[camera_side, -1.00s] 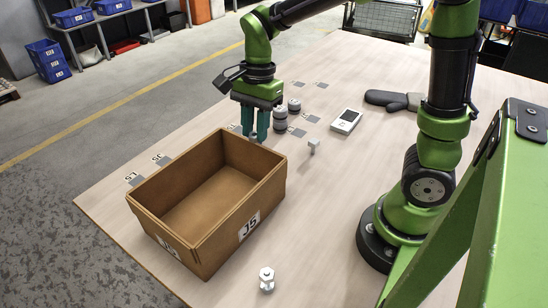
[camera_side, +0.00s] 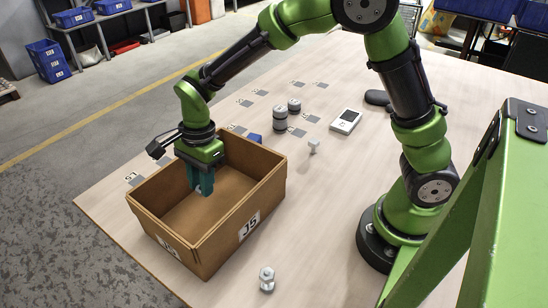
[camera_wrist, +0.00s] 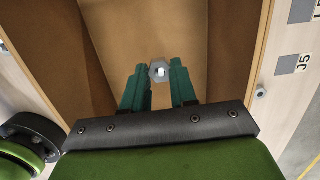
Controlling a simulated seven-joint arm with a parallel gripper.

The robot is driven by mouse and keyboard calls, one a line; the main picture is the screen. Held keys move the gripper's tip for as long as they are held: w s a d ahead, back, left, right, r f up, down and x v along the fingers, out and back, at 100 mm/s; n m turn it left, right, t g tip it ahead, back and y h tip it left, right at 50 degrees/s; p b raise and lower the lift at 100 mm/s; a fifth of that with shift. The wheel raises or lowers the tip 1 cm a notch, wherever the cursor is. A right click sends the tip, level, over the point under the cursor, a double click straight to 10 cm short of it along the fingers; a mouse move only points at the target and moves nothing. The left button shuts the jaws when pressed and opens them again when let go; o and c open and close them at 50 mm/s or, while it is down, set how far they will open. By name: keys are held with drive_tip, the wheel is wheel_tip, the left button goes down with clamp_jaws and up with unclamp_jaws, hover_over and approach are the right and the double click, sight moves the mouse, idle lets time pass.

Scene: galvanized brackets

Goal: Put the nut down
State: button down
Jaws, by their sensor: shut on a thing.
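My gripper (camera_side: 201,189) points down over the open top of a brown box (camera_side: 222,254), near its left side. Its teal fingers are shut on a grey metal nut (camera_wrist: 159,72), which shows between the fingertips in the wrist view. In the side view the fingers mostly hide the nut. The box, labelled J5, stands on the table, and its visible floor looks empty. The nut appears clear of the box floor, though how far the fingertips reach below the rim is hard to tell.
A white and grey bolt-like part (camera_side: 267,279) stands in front of the box. A small pale part (camera_side: 314,147), grey stacked cylinders (camera_side: 280,118) and a white device (camera_side: 345,121) stand right of and behind it. A blue object (camera_side: 254,139) is just behind the box's back wall.

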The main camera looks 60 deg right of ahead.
sight(207, 214)
drive_tip(key=shift+f, duration=3.55)
drive_tip(key=shift+f, duration=0.15)
drive_tip(key=c, duration=0.9)
unclamp_jaws()
wheel_tip(207, 214, up, 12)
drive_tip(key=d, duration=0.2)
drive_tip(key=s+d+r+n+t, duration=0.3)
drive_tip(key=s+d+r+n, duration=0.2)
drive_tip(key=s+n, duration=0.2)
drive_tip(key=s+d+r+n+t, duration=0.4)
drive_tip(key=s+d+r+n, duration=0.2)
drive_tip(key=s+n, duration=0.1)
drive_tip(key=shift+s+d+r, duration=0.15)
drive_tip(key=shift+s+r, duration=0.1)
drive_tip(key=shift+s, duration=0.65)
